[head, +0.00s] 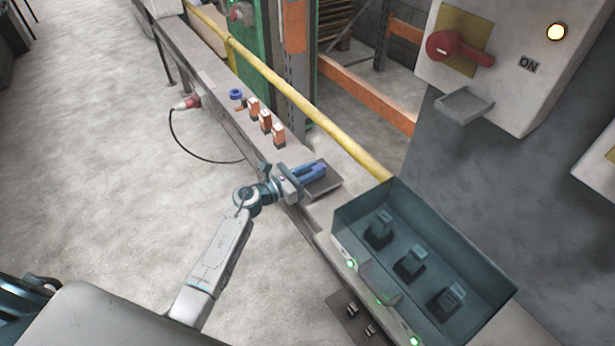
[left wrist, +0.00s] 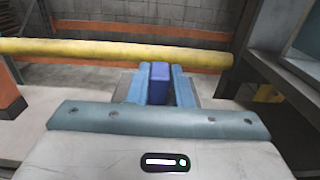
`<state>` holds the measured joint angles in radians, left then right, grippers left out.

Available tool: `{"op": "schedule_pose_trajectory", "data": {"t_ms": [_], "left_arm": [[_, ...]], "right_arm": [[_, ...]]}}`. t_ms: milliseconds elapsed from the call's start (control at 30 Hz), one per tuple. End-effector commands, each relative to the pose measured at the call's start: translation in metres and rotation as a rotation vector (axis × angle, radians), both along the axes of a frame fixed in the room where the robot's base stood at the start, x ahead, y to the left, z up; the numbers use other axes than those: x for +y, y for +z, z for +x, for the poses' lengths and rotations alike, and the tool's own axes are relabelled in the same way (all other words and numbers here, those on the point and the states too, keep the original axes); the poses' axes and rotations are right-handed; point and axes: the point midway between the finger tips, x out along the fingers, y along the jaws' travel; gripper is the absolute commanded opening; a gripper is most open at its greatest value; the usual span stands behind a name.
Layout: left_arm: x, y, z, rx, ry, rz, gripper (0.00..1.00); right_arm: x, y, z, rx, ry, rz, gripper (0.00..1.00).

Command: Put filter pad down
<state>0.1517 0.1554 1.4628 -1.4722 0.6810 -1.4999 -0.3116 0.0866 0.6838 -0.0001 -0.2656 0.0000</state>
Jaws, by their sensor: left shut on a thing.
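The filter pad, a dark blue block (left wrist: 160,80), is between the two light blue fingers of my left gripper (head: 314,171) in the left wrist view. My left gripper is shut on it. In the head view the gripper reaches from the left over a flat grey plate (head: 332,187) on the narrow bench (head: 222,103). The fingers hide most of the pad there. I cannot tell whether the pad touches the plate. My right gripper is not in view.
Several orange-and-dark blocks (head: 265,119) and a blue ring (head: 236,94) stand farther up the bench. A yellow rail (head: 290,91) runs along its back. A teal open box (head: 478,268) with dark clamp-like parts is nearer, at the right. A grey machine with a red switch (head: 447,46) stands behind.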

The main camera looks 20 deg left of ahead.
Motion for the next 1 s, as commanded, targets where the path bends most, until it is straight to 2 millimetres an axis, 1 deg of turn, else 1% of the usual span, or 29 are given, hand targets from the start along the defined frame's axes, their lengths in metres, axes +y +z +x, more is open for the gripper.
{"op": "schedule_pose_trajectory", "data": {"t_ms": [100,233,300,433,733,767,800,867,1000], "left_arm": [[0.0,-0.017,0.0,0.003,0.001,-0.001,0.0],[0.0,-0.033,0.0,0.003,0.001,-0.002,0.0],[0.0,-0.036,0.0,0.001,0.001,-0.001,0.0],[0.0,-0.036,0.0,-0.001,0.0,-0.001,0.0],[0.0,-0.039,0.0,0.0,0.0,0.0,0.0],[0.0,-0.039,0.0,0.0,0.0,0.0,0.21],[0.0,-0.038,0.0,0.0,0.001,0.0,0.29],[0.0,-0.038,0.0,0.0,0.001,0.0,0.41],[0.0,-0.038,0.0,0.0,0.001,0.0,0.41]], "right_arm": [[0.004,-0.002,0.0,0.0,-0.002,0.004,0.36],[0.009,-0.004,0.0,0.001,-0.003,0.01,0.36],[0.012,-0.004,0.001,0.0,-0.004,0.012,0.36],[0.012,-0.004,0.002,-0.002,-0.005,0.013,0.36],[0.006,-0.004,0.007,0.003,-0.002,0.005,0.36],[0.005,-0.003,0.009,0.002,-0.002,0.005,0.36],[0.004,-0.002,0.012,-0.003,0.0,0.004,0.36],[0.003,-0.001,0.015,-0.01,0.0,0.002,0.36],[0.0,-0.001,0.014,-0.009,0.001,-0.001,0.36]]}}
